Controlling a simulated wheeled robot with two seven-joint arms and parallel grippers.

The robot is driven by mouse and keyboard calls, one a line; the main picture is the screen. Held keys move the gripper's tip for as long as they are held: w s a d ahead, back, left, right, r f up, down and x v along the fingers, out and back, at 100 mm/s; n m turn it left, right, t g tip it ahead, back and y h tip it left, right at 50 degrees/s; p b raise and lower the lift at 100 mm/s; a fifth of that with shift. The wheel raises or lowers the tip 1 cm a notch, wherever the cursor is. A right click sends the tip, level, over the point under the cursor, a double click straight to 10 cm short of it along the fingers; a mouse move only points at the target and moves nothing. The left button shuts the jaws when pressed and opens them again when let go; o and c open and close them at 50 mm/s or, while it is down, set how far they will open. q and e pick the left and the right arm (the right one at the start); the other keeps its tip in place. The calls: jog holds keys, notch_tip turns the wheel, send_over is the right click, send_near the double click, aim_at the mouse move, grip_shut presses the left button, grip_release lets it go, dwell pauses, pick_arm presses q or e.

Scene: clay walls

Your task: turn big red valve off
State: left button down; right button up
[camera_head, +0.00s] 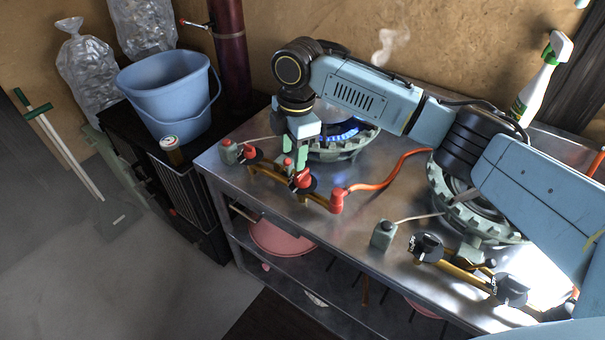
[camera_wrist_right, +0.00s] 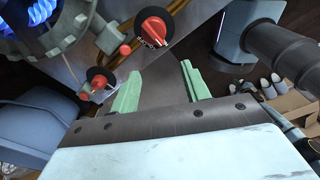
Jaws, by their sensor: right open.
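A big red valve knob (camera_head: 303,180) on a black disc sits on the brass gas pipe at the front of the burner; it also shows in the right wrist view (camera_wrist_right: 153,30). A second red knob (camera_head: 250,153) on a black disc sits farther left on the pipe, also in the right wrist view (camera_wrist_right: 98,81). A small red knob (camera_head: 287,161) lies between them. My right gripper (camera_head: 301,157) is open and empty above the pipe, close to the right red knob; its green fingers (camera_wrist_right: 161,72) stand apart. My left gripper is out of view.
Blue flame burns in the left burner (camera_head: 340,150). A red hose (camera_head: 395,168) crosses the metal table (camera_head: 350,215). Black knobs (camera_head: 427,246) and a second burner (camera_head: 470,210) are at right. A blue bucket (camera_head: 165,95) stands at left; a spray bottle (camera_head: 540,80) stands behind.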

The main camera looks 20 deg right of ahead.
send_near(303, 173)
jog(key=shift+n+h, duration=0.4)
jog(key=f, duration=0.1)
jog(key=f+b, duration=0.1)
jog(key=f, duration=0.1)
jog(key=f+b, duration=0.1)
jog(key=f, duration=0.1)
jog(key=shift+w+a+f, duration=0.1)
jog(key=shift+a+f, duration=0.05)
jog(key=shift+a, duration=0.2)
notch_tip(303, 173, down, 4)
jog(key=shift+r+b, duration=0.15)
jog(key=shift+b, duration=0.25)
jog(key=shift+f, duration=0.45)
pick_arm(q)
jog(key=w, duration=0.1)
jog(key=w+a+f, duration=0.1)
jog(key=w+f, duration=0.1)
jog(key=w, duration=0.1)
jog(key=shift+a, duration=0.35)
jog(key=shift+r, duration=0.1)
pick_arm(e)
jog(key=c, duration=0.7)
